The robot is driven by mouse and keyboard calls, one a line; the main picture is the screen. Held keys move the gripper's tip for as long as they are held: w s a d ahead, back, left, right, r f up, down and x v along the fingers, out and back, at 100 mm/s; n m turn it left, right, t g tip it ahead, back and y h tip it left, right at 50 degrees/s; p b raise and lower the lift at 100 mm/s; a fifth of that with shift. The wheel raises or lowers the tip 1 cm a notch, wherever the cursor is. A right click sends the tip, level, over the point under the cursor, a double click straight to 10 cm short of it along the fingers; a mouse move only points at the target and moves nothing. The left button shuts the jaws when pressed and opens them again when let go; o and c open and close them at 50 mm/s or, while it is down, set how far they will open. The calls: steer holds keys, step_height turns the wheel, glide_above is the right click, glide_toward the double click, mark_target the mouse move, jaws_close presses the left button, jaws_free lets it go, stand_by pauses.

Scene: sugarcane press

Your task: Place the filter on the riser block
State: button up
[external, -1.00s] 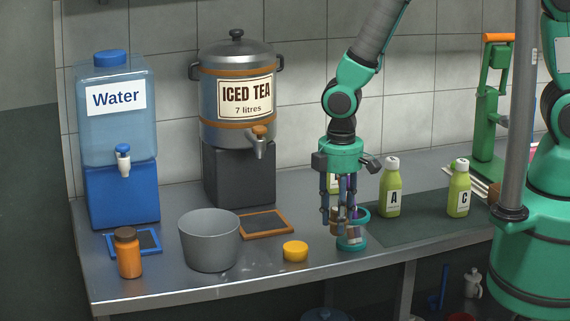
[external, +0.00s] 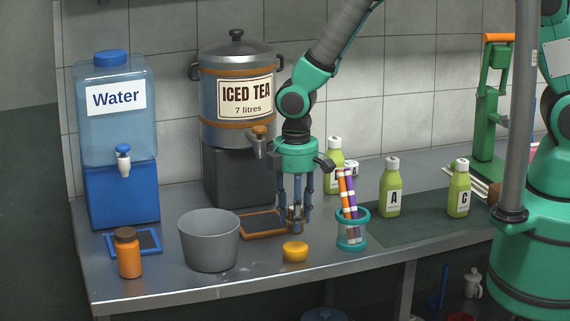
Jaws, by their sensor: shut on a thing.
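My gripper (external: 297,228) points down over the counter, just beyond the yellow lid and by the right end of the orange-framed tray. Its fingers are closed around a small brown and pale thing (external: 293,212), mostly hidden by them; it looks like the filter, but its shape is unclear. I cannot tell whether it touches the tray or counter. A dark grey block (external: 238,178) stands under the iced tea dispenser, and a blue block (external: 118,195) under the water dispenser. Which one the task calls the riser block is not marked.
The orange-framed tray (external: 243,236) lies left of my gripper. A grey bucket (external: 208,244), yellow lid (external: 295,252) and teal-rimmed glass of striped sticks (external: 352,241) stand nearby. The iced tea dispenser (external: 237,118) is behind. Green bottles (external: 391,190) stand right.

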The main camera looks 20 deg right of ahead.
steer(key=shift+f, duration=1.8)
steer(key=shift+f, duration=0.1)
steer(key=o, duration=1.1)
step_height(320, 180, up, 12)
steer(key=shift+r+p, duration=0.15)
steer(key=shift+p, duration=0.2)
